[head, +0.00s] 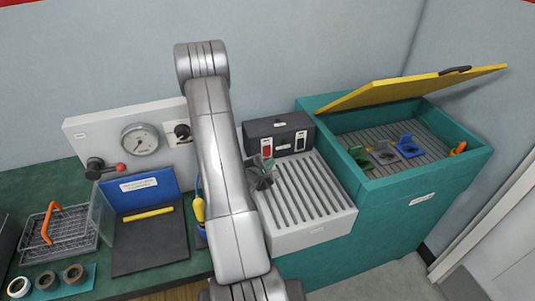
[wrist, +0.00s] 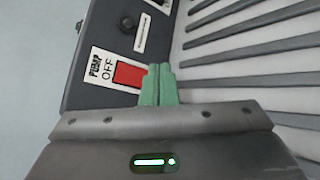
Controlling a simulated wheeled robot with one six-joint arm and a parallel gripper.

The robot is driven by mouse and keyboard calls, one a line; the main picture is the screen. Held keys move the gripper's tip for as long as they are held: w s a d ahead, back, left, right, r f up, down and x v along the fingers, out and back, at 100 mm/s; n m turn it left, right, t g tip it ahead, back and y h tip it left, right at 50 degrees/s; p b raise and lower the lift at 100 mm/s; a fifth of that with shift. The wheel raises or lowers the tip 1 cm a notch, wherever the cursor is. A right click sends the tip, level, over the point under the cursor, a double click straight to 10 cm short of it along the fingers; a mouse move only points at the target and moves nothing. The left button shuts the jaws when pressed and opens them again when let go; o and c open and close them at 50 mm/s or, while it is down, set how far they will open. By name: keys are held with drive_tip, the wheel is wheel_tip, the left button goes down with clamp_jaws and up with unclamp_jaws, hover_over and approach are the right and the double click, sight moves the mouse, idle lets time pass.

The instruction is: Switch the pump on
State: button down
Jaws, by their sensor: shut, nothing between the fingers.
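The pump switch (wrist: 128,74) is a red rocker on a white plate lettered PUMP and OFF in the wrist view. In the head view the red switch (head: 266,147) sits on the front of a dark grey box (head: 278,126) behind a ribbed white tray. My gripper (wrist: 158,72) is shut and empty, its green fingertips together just right of the red rocker in the wrist view. In the head view my gripper (head: 266,163) is just in front of and below the switch. I cannot tell whether the tips touch it.
A second switch (head: 300,141) is right of the red one. The ribbed tray (head: 318,228) lies in front. A teal bin (head: 400,180) with its yellow lid (head: 410,88) raised stands right. A gauge panel (head: 90,134) and wire basket (head: 72,236) are left.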

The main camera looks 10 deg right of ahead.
drive_tip(key=shift+w+a+f, duration=0.15)
drive_tip(key=shift+w, duration=0.5)
drive_tip(key=shift+w, duration=0.15)
idle(1.5)
drive_tip(key=shift+w, duration=0.25)
drive_tip(key=shift+w+a+p, duration=0.15)
drive_tip(key=shift+w+p, duration=0.15)
idle(0.6)
drive_tip(key=shift+s, duration=0.1)
drive_tip(key=shift+s, duration=0.65)
drive_tip(key=shift+s+d+r+b, duration=0.1)
drive_tip(key=shift+s+d+b, duration=0.1)
drive_tip(key=shift+s, duration=0.6)
drive_tip(key=shift+s+d+r+b, duration=0.15)
drive_tip(key=shift+s+d, duration=0.1)
drive_tip(key=shift+s, duration=0.55)
drive_tip(key=shift+s+d+r+b, duration=0.1)
drive_tip(key=shift+s+d+b, duration=0.1)
drive_tip(key=shift+s, duration=0.6)
drive_tip(key=shift+w, duration=0.1)
